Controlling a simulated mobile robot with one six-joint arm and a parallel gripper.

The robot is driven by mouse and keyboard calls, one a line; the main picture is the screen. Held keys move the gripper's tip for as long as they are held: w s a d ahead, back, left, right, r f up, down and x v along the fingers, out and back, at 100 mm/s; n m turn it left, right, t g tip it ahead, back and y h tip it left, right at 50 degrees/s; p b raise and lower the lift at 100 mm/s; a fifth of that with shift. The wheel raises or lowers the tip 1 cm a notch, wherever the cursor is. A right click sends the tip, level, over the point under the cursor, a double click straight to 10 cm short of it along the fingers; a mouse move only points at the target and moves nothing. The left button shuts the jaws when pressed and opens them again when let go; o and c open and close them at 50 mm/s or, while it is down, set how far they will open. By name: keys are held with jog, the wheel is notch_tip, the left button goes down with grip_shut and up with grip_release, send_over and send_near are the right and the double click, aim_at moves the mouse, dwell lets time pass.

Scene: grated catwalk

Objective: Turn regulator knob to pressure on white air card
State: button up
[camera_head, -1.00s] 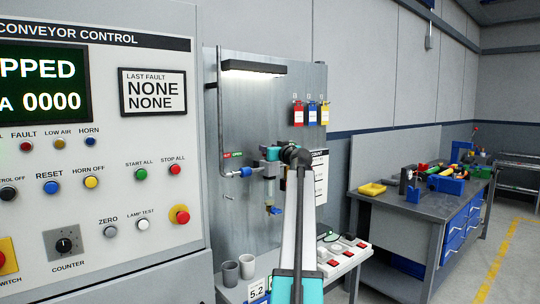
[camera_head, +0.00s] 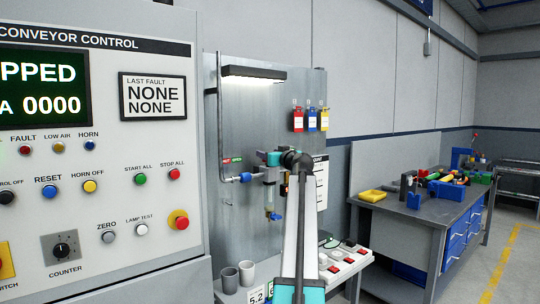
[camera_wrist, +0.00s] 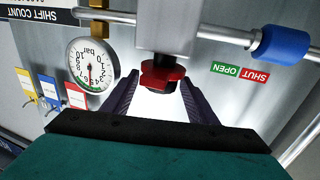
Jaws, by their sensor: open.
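The red regulator knob (camera_wrist: 162,76) shows in the wrist view below the grey regulator body (camera_wrist: 165,25). My gripper (camera_wrist: 160,84) is open, with one dark finger on each side of the knob; I cannot tell whether they touch it. The round white pressure gauge (camera_wrist: 92,65), marked in bar, appears upside down to the left; its needle is too small to read surely. In the head view, a white card (camera_head: 257,295) reading 5.2 stands at the bench's front. My teal wrist hides the knob and gauge there.
A pipe with a blue fitting (camera_wrist: 286,43) and a SHUT/OPEN label (camera_wrist: 240,72) lie beside the regulator. Two grey cups (camera_head: 238,275) and a white switch strip (camera_head: 345,262) are on the bench below. The conveyor control panel (camera_head: 90,150) stands close on the left.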

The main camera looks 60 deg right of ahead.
jog(key=b+v, duration=0.1)
jog(key=v, duration=1.2)
jog(key=shift+s+a+b, duration=0.2)
jog(key=shift+s+b, duration=0.15)
jog(key=shift+b, duration=0.05)
dwell(0.4)
